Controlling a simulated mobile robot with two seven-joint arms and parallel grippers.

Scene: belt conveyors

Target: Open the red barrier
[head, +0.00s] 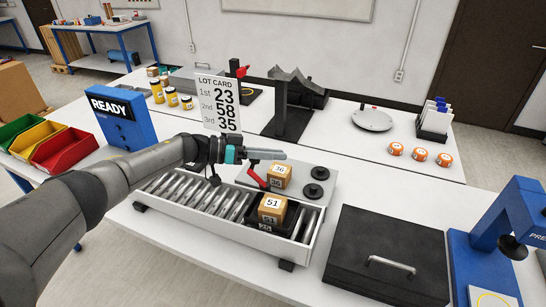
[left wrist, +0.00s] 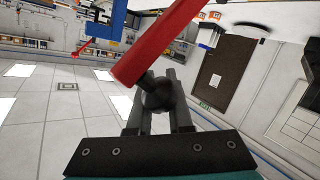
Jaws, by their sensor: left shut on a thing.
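The red barrier (head: 257,179) shows as a short red arm beside the roller conveyor (head: 200,195), just under my left gripper (head: 272,154). In the left wrist view the red barrier (left wrist: 160,40) runs slantwise above the fingers. My left gripper (left wrist: 158,95) is shut on a dark round knob at the barrier (left wrist: 158,92). A cardboard box marked 36 (head: 279,174) stands just right of the barrier. A box marked 51 (head: 272,207) sits in a dark tray on the rollers. The barrier's pivot is hidden. My right gripper is not in view.
A lot card (head: 218,104) reads 23, 58, 35. A blue READY box (head: 122,118) and coloured bins (head: 65,146) stand left. A black lidded case (head: 385,255) and a blue press (head: 505,225) stand front right.

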